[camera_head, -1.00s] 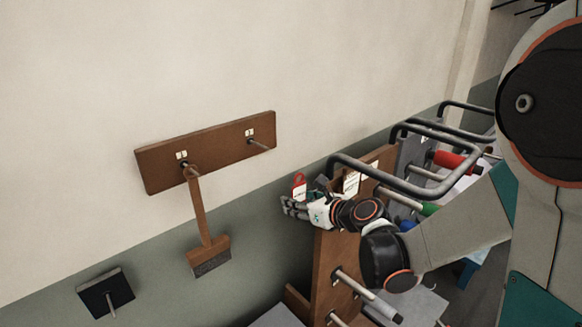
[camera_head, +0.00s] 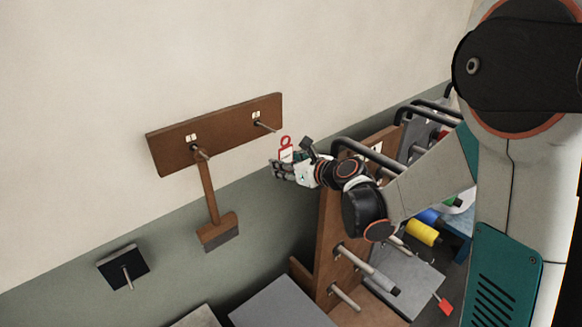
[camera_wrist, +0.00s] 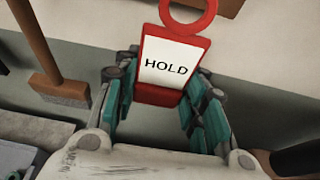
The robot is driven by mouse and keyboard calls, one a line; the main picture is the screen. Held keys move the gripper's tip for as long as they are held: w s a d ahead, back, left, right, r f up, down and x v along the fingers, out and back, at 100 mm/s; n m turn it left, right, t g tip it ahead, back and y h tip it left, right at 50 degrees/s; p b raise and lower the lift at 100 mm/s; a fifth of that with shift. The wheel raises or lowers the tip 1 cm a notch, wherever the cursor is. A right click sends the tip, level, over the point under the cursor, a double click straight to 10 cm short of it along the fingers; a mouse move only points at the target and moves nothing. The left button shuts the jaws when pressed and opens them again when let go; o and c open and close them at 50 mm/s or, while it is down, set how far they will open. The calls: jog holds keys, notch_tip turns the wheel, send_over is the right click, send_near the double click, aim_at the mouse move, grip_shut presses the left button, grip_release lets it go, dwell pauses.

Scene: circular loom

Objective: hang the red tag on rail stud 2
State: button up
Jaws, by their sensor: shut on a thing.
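The red tag (camera_head: 286,153) has a ring at its top and a white face. In the wrist view the tag (camera_wrist: 165,62) reads HOLD and stands upright. My gripper (camera_head: 277,168) is shut on its lower part, with fingers on both sides in the wrist view (camera_wrist: 162,88). The brown rail board (camera_head: 228,132) on the wall carries two studs with small labels, too small to read surely. The right stud (camera_head: 266,127) is bare; the tag is just below and right of its tip in the head view. The left stud (camera_head: 203,155) holds a brush.
The brush (camera_head: 216,222) hangs below the rail. A dark wall plate with a peg (camera_head: 124,268) is at lower left. A wooden rack (camera_head: 345,230) with pegs and dark bar handles stands right, beside and under my arm. The wall around the right stud is clear.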

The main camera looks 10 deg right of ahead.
aim_at(285, 160)
jog(key=shift+w+a, duration=0.8)
jog(key=shift+w, duration=0.35)
jog(key=shift+s+r, duration=0.1)
jog(key=shift+r, duration=0.15)
jog(key=shift+f, duration=0.1)
jog(key=shift+w+a, duration=0.1)
jog(key=shift+w, duration=0.1)
jog(key=shift+w+a, duration=0.4)
jog(key=shift+w, duration=0.2)
jog(key=shift+w+a+b, duration=0.25)
jog(key=shift+w+b, duration=0.05)
jog(key=shift+w, duration=0.1)
dwell(0.6)
jog(key=shift+s+f+b, duration=0.1)
jog(key=shift+f+b, duration=0.1)
jog(key=shift+b, duration=0.15)
dwell(0.3)
